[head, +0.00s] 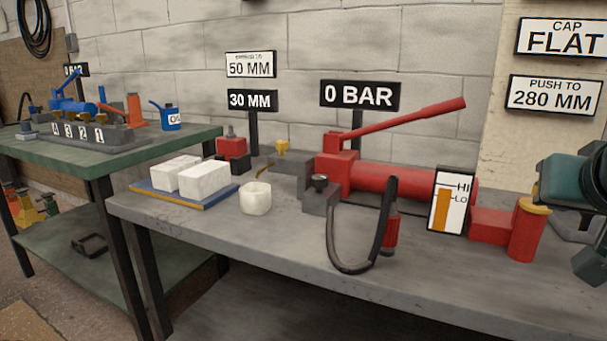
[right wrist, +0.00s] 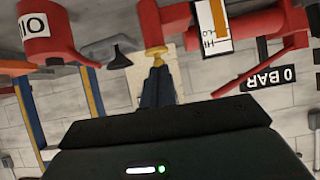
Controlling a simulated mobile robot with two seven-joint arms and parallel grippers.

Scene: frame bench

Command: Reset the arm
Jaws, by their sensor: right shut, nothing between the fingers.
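My right arm (head: 575,185) enters at the right edge of the head view, where its fingertips do not show clearly. In the right wrist view my right gripper (right wrist: 157,66) is shut and empty, its dark fingers together just below a yellow cap (right wrist: 155,51). I cannot tell whether they touch it. In the head view the yellow-topped red cylinder (head: 527,232) stands left of the arm, beside the red hand pump (head: 400,181). The pump's lever (head: 410,122) slants up to the right. My left gripper is not in view.
A red OIL can (right wrist: 45,32) shows in the wrist view. The bench's front strip is mostly clear.

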